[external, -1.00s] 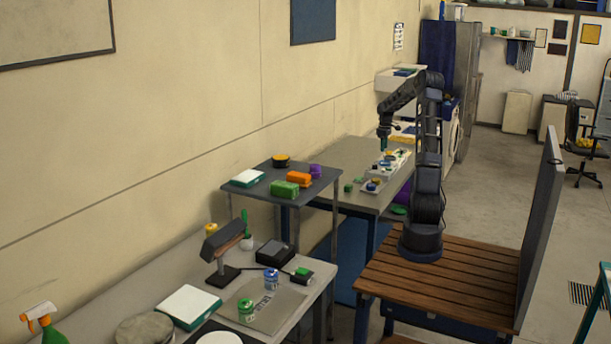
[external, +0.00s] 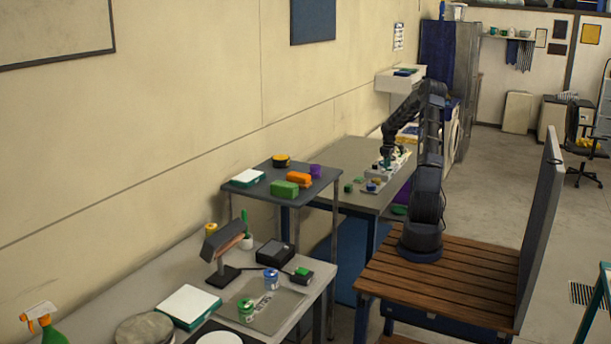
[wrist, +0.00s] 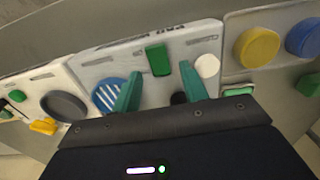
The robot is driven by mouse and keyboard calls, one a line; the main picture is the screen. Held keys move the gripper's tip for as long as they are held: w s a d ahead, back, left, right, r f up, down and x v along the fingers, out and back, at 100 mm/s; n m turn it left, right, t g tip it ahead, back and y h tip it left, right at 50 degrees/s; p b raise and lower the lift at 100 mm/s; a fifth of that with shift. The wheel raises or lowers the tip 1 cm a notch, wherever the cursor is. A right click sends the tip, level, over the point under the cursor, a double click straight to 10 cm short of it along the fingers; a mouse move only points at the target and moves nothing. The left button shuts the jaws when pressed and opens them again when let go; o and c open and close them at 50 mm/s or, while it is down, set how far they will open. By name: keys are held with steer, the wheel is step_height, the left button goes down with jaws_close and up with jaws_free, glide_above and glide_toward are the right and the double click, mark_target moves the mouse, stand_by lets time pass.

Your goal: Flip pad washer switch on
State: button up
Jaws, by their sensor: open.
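A white control panel (wrist: 95,68) fills the middle of the wrist view, with upside-down lettering that I cannot read clearly. A green rectangular rocker switch (wrist: 158,60) stands on it. I cannot tell from the label or its tilt whether this is the pad washer switch or whether it is on. My gripper (wrist: 160,72) is open, its two teal fingers on either side of the switch with gaps visible. In the external view my gripper (external: 388,160) is low over the row of panels on the far grey table, and detail there is too small to read.
A blue-white striped disc (wrist: 107,93) and a white knob (wrist: 207,65) flank the switch. The right panel has a yellow knob (wrist: 257,47) and a blue knob (wrist: 303,37). The left panel has a grey dial (wrist: 63,105) and a yellow lever (wrist: 43,126). A dark table (external: 262,196) stands nearer.

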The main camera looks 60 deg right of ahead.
steer(key=shift+f, duration=0.4)
jaws_close()
steer(key=shift+s+t, duration=0.2)
steer(key=shift+t, duration=0.5)
steer(key=shift+s+t, duration=0.2)
steer(key=shift+t, duration=0.5)
steer(key=shift+r, duration=0.1)
jaws_free()
